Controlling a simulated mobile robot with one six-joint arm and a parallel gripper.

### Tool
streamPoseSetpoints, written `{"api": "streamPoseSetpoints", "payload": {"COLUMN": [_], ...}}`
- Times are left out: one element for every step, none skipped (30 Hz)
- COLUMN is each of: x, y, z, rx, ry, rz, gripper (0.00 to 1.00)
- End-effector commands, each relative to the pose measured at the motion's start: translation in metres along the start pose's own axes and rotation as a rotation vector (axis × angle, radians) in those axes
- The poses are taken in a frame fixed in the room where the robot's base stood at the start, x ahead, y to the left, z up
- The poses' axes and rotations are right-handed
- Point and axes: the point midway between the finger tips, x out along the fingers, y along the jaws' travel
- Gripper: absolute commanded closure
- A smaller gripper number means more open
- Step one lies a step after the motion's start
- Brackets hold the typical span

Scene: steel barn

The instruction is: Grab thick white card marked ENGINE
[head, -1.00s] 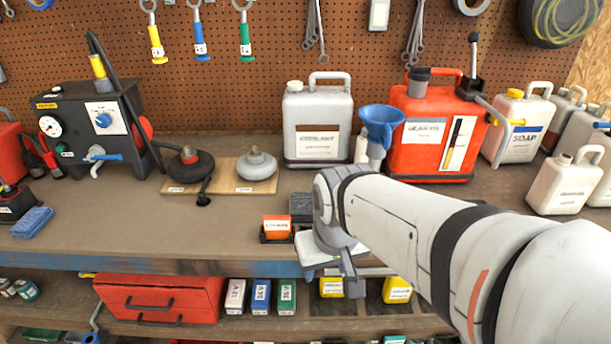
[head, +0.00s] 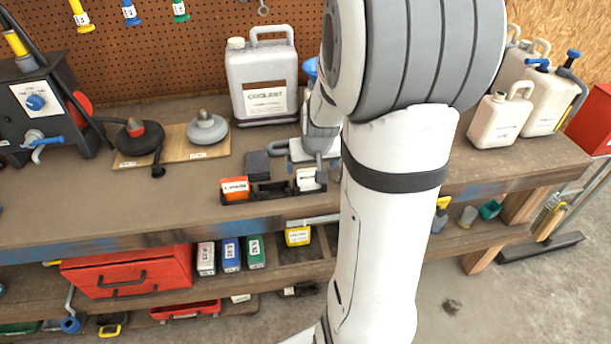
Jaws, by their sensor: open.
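A thick white card (head: 307,180) stands upright in a dark slotted holder (head: 268,194) near the front edge of the bench. Its lettering is too small to read. An orange card (head: 235,186) with a white label stands in the left part of the same holder. My gripper (head: 318,164) is just behind and above the white card, pointing down. It is open, and I see nothing held in it. My arm hides part of the bench to its right, and the gap between fingers and card is hard to judge.
A grey-white coolant jug (head: 263,85) stands behind the holder. A wooden board (head: 172,142) with two round-based items is to the left. Pale jugs (head: 500,118) stand at the right. A red toolbox (head: 128,272) and small boxes fill the shelf below.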

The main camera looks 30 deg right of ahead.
Motion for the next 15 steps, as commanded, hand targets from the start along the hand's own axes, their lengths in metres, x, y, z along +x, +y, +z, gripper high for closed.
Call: {"api": "streamPoseSetpoints", "payload": {"x": [0.006,0.01,0.015,0.019,0.023,0.029,0.032,0.035,0.038,0.04,0.042,0.043,0.044,0.044,0.044], "y": [-0.001,-0.001,-0.001,-0.002,-0.002,-0.002,-0.002,-0.002,-0.002,-0.002,-0.002,-0.002,-0.002,-0.002,-0.002], "z": [0.0,0.0,-0.001,-0.001,-0.001,-0.001,-0.001,-0.001,-0.001,-0.001,-0.001,-0.001,-0.002,-0.002,-0.002], "rx": [0.0,-0.001,-0.001,-0.001,-0.001,-0.001,-0.002,-0.002,-0.002,-0.002,-0.003,-0.003,-0.003,-0.003,-0.003], "ry": [-0.005,-0.005,-0.005,-0.005,-0.005,-0.005,-0.005,-0.004,-0.003,-0.003,-0.003,-0.002,-0.001,-0.001,0.0], "rz": [-0.001,-0.001,-0.001,-0.001,-0.001,-0.001,-0.001,-0.001,0.0,0.0,0.0,0.0,0.0,0.0,0.0], "gripper": [0.11,0.11,0.11,0.11,0.11,0.11,0.11,0.11,0.11,0.11,0.11,0.11,0.11,0.11,0.11]}}
